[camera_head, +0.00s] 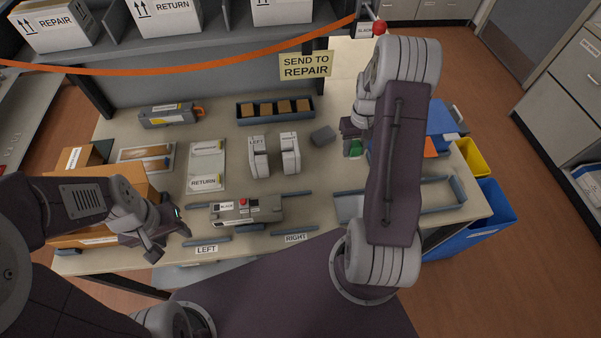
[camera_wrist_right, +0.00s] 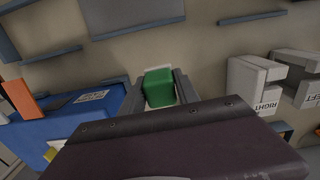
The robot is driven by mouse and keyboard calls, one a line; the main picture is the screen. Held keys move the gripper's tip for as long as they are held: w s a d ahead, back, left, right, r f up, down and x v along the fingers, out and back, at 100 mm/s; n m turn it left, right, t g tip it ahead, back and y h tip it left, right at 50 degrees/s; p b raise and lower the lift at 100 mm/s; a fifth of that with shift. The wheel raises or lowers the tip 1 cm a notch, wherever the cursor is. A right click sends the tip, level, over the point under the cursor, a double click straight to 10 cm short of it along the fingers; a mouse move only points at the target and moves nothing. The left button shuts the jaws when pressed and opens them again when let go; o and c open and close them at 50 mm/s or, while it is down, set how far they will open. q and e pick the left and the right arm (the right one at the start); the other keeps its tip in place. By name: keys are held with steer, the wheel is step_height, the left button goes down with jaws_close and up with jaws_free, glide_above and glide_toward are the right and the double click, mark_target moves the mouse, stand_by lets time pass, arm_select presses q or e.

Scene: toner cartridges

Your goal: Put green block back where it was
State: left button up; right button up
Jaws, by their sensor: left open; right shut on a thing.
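The green block (camera_head: 355,148) is at the right side of the table in the head view, partly hidden by my right arm. In the right wrist view the green block (camera_wrist_right: 159,87) sits between the two fingers of my right gripper (camera_wrist_right: 160,88), which is shut on it. My right gripper (camera_head: 352,138) is mostly behind my arm in the head view. I cannot tell whether the block touches the table. My left gripper (camera_head: 168,230) is open and empty at the left front, beside a grey device (camera_head: 245,210).
Two white holders (camera_head: 258,160) stand mid-table. A blue box (camera_wrist_right: 75,118) with an orange piece (camera_wrist_right: 18,100) is beside my right gripper. A small grey block (camera_head: 323,135) lies left of it. A low-railed area (camera_head: 440,195) is front right. A tray of brown blocks (camera_head: 275,119) is behind.

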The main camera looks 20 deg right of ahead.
steer(key=shift+d+f, duration=0.2)
steer(key=shift+d, duration=0.3)
steer(key=d, duration=0.2)
steer(key=p, duration=0.2)
glide_above(321, 166)
step_height(321, 166, down, 7)
steer(key=shift+w+d+f, duration=0.1)
steer(key=shift+d, duration=0.05)
step_height(321, 166, down, 4)
steer(key=shift+r+p, duration=0.15)
steer(key=shift+p, duration=0.25)
steer(key=shift+f, duration=0.3)
arm_select(q)
steer(key=shift+s+d+r, duration=0.1)
steer(key=shift+d+r, duration=0.45)
steer(key=shift+r, duration=0.35)
arm_select(e)
steer(key=o, duration=1.2)
